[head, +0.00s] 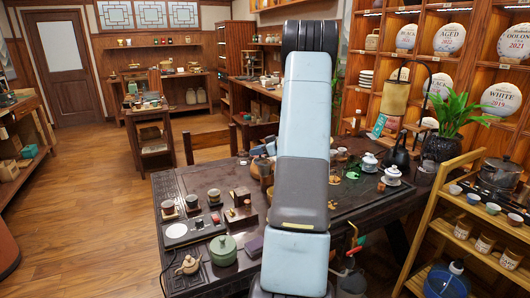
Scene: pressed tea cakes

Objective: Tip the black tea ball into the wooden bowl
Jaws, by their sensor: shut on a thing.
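My arm rises through the middle of the head view and hides the centre of the dark tea table (400,205). My gripper cannot be made out; the arm's links cover the place behind them. A small light-blue and brown shape shows just left of the arm above the table, too small to identify. I cannot make out the black tea ball or pick out the wooden bowl for sure. What my gripper holds is hidden.
A green lidded pot (223,249), a small tan teapot (188,265) and several cups stand on the table's left part. White lidded cups (391,176) and a black kettle (397,155) stand at right. A wooden shelf rack (470,205) borders the right side. Open floor lies left.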

